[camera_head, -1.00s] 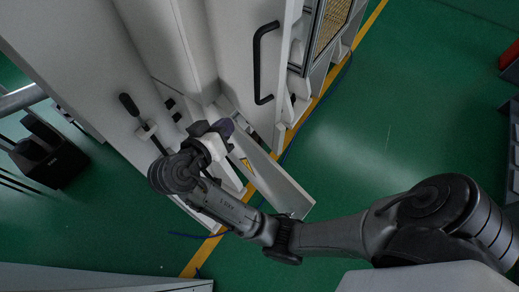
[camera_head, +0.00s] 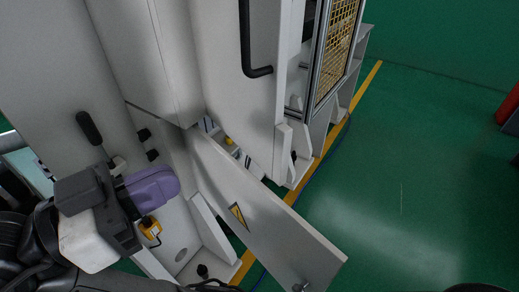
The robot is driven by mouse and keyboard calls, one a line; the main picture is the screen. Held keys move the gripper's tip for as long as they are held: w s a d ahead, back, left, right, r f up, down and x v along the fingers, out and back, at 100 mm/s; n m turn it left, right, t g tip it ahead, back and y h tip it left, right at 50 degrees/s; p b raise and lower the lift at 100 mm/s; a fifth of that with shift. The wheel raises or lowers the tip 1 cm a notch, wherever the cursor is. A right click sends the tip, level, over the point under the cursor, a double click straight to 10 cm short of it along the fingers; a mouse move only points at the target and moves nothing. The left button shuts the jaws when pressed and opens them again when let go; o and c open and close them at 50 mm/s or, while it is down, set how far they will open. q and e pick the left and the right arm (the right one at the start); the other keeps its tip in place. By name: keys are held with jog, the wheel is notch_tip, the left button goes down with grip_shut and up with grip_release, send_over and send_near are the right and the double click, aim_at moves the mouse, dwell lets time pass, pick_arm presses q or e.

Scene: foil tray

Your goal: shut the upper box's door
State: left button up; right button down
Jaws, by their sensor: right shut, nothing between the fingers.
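The box's door (camera_head: 268,222) is a grey-white panel with a yellow warning triangle. It stands open, swung out from the white machine cabinet (camera_head: 150,60) toward the lower right. A small knob (camera_head: 299,287) sits near its free end. My right gripper (camera_head: 160,187), with purple fingers, is shut and empty. In the picture it is left of the door, with a visible gap between them, in front of the cabinet's opening. Its exact depth is unclear. My left gripper is not in view. Which box is the upper one cannot be told for sure.
A black lever (camera_head: 90,128) sticks out of the cabinet above my gripper. A yellow-and-black part (camera_head: 150,228) lies just below the fingers. A black handle (camera_head: 252,45) is on the tall panel above the door. Green floor (camera_head: 410,170) on the right is clear.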

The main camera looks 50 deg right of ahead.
aim_at(271, 132)
jog(key=s+d, duration=0.1)
jog(key=d, duration=0.8)
jog(key=s+d, duration=0.1)
jog(key=d, duration=0.3)
jog(key=shift+s+d, duration=0.2)
jog(key=shift+s, duration=0.15)
